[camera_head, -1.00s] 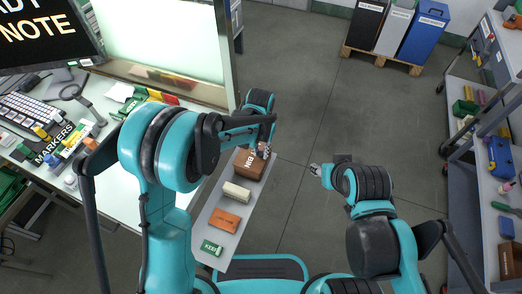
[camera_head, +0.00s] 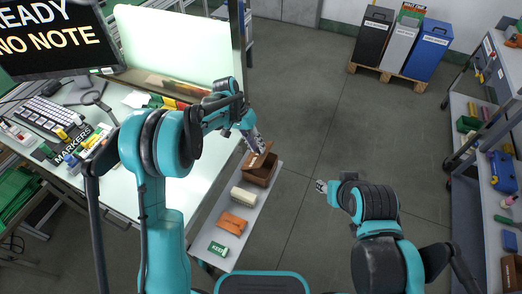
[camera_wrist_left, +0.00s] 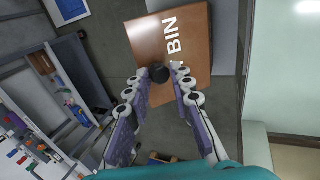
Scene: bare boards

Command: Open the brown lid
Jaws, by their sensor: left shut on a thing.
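The brown lid (camera_head: 254,161) is at the far end of a narrow grey bench, tilted up over a brown box (camera_head: 259,181). A dark gap shows between them. My left gripper (camera_head: 259,147) is at the lid's upper side. In the left wrist view the lid (camera_wrist_left: 190,50) carries white letters "BIN", and a dark round knob (camera_wrist_left: 162,76) sits between my fingertips (camera_wrist_left: 163,78). The left gripper is shut on this knob. My right gripper (camera_head: 321,186) is over the floor to the right, apart from the box; its finger gap is too small to judge.
A cream block (camera_head: 244,197), an orange block (camera_head: 232,223) and a green box (camera_head: 218,249) lie along the bench (camera_head: 208,232). A white worktable (camera_head: 115,185) stands left, a loaded shelf (camera_head: 475,150) right. The floor (camera_head: 315,110) between is clear.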

